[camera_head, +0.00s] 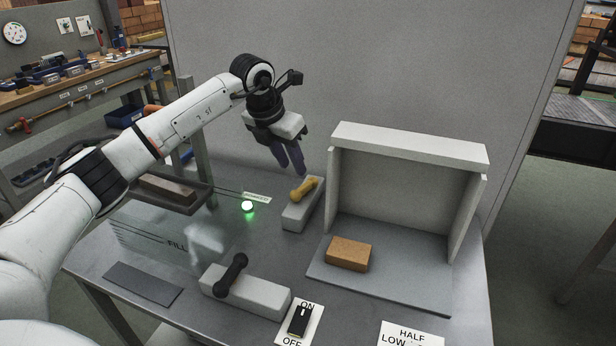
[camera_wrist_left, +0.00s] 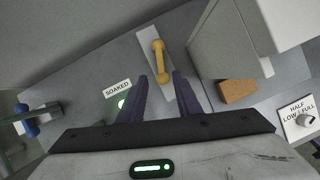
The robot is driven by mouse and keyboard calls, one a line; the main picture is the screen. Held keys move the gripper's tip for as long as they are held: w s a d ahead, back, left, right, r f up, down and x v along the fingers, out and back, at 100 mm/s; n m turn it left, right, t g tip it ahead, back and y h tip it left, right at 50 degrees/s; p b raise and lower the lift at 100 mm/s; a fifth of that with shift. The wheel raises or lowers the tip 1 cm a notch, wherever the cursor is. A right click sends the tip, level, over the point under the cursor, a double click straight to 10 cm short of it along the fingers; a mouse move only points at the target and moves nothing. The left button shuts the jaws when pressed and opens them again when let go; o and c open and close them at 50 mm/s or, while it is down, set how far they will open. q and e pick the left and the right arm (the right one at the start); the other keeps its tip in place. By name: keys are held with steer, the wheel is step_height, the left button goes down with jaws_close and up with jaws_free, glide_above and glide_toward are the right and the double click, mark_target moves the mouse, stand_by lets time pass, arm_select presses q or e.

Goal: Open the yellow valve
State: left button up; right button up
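The yellow valve handle (camera_head: 304,188) is a short bar with rounded ends on top of a pale block (camera_head: 299,215) near the middle of the table. It also shows in the left wrist view (camera_wrist_left: 158,62), above the fingertips, with the bar lying roughly along the block. My left gripper (camera_head: 292,170) points down just behind and above the handle. I see no clear contact with the handle. My right gripper is not in view.
A black-handled valve (camera_head: 232,275) stands at the front, beside a clear FILL tank (camera_head: 150,240). A green light (camera_head: 248,207) glows near the SOAKED label (camera_head: 257,197). An orange brick (camera_head: 348,254) lies in the pale open booth (camera_head: 408,135). An ON/OFF switch (camera_head: 300,320) is at the front.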

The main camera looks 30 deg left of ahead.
mark_target(302, 188)
arm_select(q)
steer(key=x, duration=0.8)
steer(key=shift+d+f+p, duration=0.15)
steer(key=shift+f+p, duration=0.15)
steer(key=shift+f, duration=0.15)
jaws_close()
